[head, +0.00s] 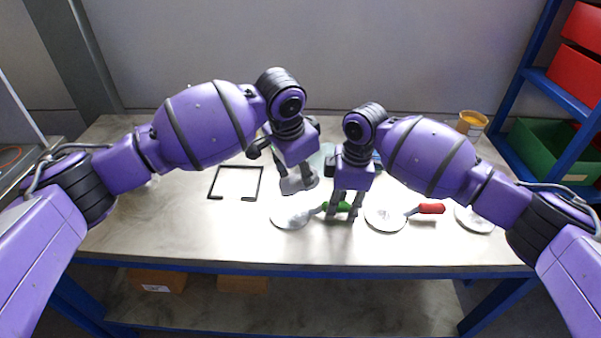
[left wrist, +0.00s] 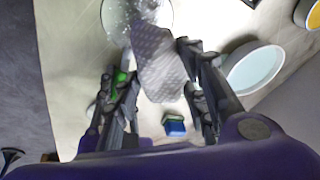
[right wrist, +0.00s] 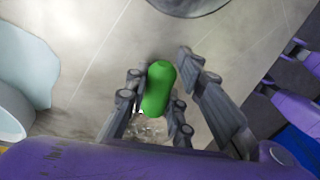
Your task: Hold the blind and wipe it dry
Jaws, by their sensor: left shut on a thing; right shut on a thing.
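The blind with the green handle (head: 340,206) has a pale round disc (head: 290,212) over the table's front middle. My right gripper (head: 342,208) is shut on that handle; the handle (right wrist: 157,88) shows between its fingers in the right wrist view. My left gripper (head: 297,176) is shut on a grey patterned cloth (left wrist: 158,65), which hangs by the disc's far edge. In the left wrist view, droplet-like specks show on the disc (left wrist: 143,14), and the cloth overlaps its edge. I cannot tell whether they touch.
A red-handled disc (head: 385,219) and another pale disc (head: 475,220) lie to the right. A black square outline (head: 235,183) is at left. A pale bowl (left wrist: 255,72) and a blue-green sponge (left wrist: 174,126) are behind.

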